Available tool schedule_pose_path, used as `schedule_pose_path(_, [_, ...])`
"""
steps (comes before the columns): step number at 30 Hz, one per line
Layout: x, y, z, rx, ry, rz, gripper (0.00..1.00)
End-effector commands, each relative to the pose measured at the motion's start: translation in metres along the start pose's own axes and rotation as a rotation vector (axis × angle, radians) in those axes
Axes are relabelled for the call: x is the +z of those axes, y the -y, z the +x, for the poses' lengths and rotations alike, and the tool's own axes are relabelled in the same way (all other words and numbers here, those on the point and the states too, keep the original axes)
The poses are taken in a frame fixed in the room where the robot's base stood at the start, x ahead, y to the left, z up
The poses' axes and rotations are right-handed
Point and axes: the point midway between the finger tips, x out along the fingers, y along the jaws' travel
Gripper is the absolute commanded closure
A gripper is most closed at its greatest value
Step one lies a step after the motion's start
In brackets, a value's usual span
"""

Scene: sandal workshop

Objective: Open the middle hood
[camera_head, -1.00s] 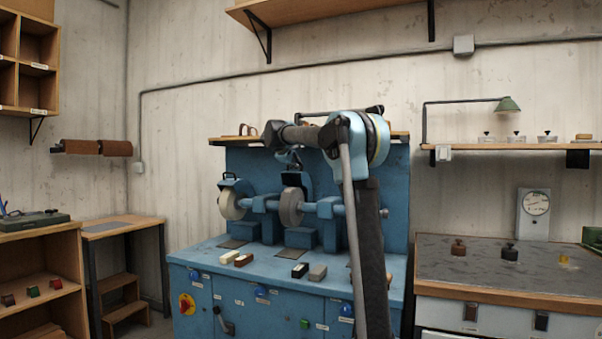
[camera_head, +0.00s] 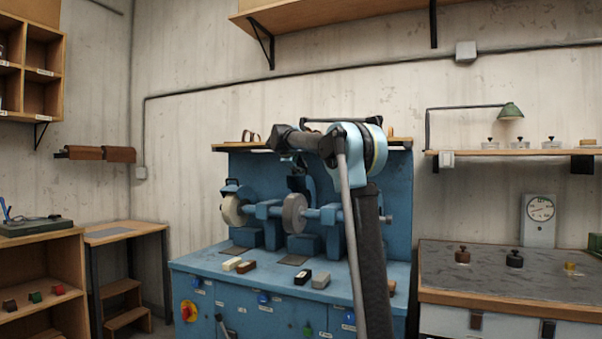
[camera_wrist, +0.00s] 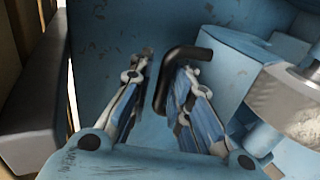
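The middle hood (camera_head: 308,184) is a blue cover behind and above the middle grey wheel (camera_head: 294,213) on the blue machine. My arm partly hides it, so I cannot tell its exact tilt. My gripper (camera_head: 297,161) is at the top of this hood. In the wrist view my gripper (camera_wrist: 162,70) has its two fingers apart. A black bent handle (camera_wrist: 187,53) stands between them, close to the right finger, which covers part of it. I cannot tell whether they touch.
A left wheel (camera_head: 232,211) with its own hood stands beside the middle one. Several small blocks (camera_head: 321,280) lie on the machine's blue top. A wooden shelf (camera_head: 380,143) runs behind my arm. A grey-topped bench (camera_head: 490,270) stands at the right.

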Motion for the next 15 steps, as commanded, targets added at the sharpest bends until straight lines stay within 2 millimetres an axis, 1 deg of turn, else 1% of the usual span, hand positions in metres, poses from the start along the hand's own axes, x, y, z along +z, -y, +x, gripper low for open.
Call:
schedule_pose_path(8, [0.001, 0.000, -0.002, -0.001, 0.002, 0.001, 0.82])
schedule_pose_path(11, [0.001, 0.000, -0.010, -0.001, 0.002, 0.000, 0.82])
schedule_pose_path(14, [0.001, 0.000, -0.024, 0.000, 0.000, 0.000, 0.82])
schedule_pose_path(15, [0.000, 0.000, -0.032, 0.000, -0.001, -0.001, 0.82])
